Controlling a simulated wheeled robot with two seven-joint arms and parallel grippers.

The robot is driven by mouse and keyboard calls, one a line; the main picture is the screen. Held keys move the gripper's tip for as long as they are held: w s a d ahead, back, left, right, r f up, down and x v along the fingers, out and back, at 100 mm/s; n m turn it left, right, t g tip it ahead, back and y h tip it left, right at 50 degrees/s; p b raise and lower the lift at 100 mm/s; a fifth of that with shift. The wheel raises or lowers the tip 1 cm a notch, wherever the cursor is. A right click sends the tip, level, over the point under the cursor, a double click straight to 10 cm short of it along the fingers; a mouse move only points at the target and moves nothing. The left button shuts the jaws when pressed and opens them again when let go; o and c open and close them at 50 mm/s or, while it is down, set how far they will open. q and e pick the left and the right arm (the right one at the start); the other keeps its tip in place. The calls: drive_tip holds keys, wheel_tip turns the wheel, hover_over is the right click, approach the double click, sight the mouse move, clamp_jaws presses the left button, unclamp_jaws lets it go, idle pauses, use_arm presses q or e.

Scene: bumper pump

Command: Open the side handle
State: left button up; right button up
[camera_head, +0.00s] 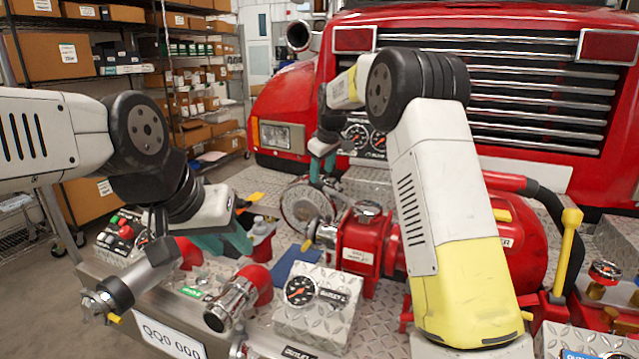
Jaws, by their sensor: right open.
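A tall yellow handle (569,235) stands nearly upright at the right of the red pump (525,245). A small yellow lever (309,240) sits on the left side of the red valve body (362,250). I cannot tell which of these is the side handle. My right gripper (323,168) is open, with teal fingers pointing down, above and behind the valve body and apart from both levers. My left gripper (225,240) has teal fingers above the bumper's left part, near the red-and-metal fittings; its jaw gap is not clear.
A gauge box (318,310) stands at the front middle of the bumper, with a metal outlet (232,305) left of it. A hose reel (303,205) is behind. The red truck grille (520,95) closes off the back. Shelves with boxes (48,58) stand at left.

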sight(320, 183)
drive_tip(key=x, duration=0.5)
drive_tip(key=shift+f, duration=0.25)
clamp_jaws()
idle(1.2)
